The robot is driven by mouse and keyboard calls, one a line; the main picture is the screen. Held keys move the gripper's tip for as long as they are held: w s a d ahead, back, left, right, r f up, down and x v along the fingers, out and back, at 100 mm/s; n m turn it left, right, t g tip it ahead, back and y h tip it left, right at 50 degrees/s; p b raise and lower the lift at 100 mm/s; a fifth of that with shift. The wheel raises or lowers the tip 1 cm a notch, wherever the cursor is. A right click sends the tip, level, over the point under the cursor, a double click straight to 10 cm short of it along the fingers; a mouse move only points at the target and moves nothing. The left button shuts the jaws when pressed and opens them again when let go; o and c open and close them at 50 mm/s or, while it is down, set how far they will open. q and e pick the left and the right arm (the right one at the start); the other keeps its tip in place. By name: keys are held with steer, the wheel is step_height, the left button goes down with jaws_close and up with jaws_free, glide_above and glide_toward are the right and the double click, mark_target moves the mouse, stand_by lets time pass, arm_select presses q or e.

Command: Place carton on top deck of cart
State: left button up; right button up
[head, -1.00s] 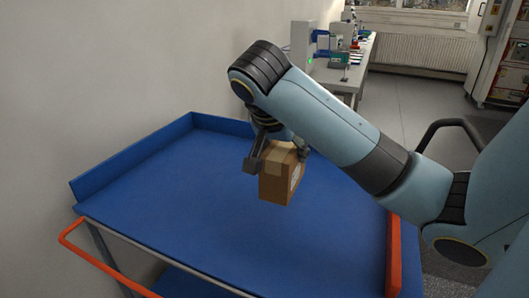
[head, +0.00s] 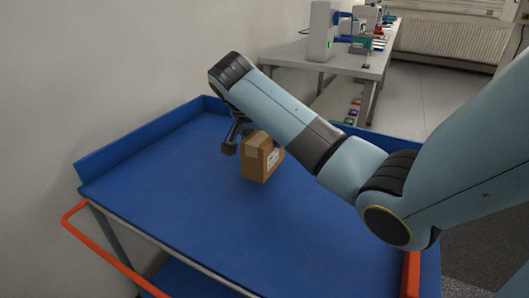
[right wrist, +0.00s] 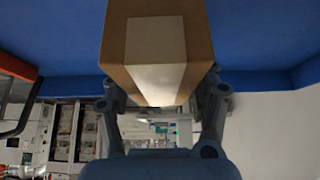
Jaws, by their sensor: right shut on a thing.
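A small brown carton (head: 256,165) with a tan tape strip and a white label is over the blue top deck (head: 190,205) of the cart, around the middle to back of it. My right gripper (head: 243,142) is shut on the carton. One finger shows at its left side; the other is hidden behind my arm. Whether the carton's underside touches the deck is hard to tell. In the right wrist view the carton (right wrist: 196,45) sits between both fingers, its taped face toward the camera. My left gripper is not in view.
The deck has raised blue rims (head: 130,145) at the back and left, and an orange handle (head: 105,255) at the front. The deck around the carton is clear. A grey wall is close on the left. A bench (head: 375,65) with devices stands behind.

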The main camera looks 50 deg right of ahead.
step_height(320, 180, down, 4)
steer(key=shift+r, duration=0.1)
steer(key=o, duration=1.7)
steer(key=shift+s, duration=0.1)
steer(key=v, duration=1.2)
steer(key=shift+r+p, duration=0.1)
steer(key=shift+p, duration=0.3)
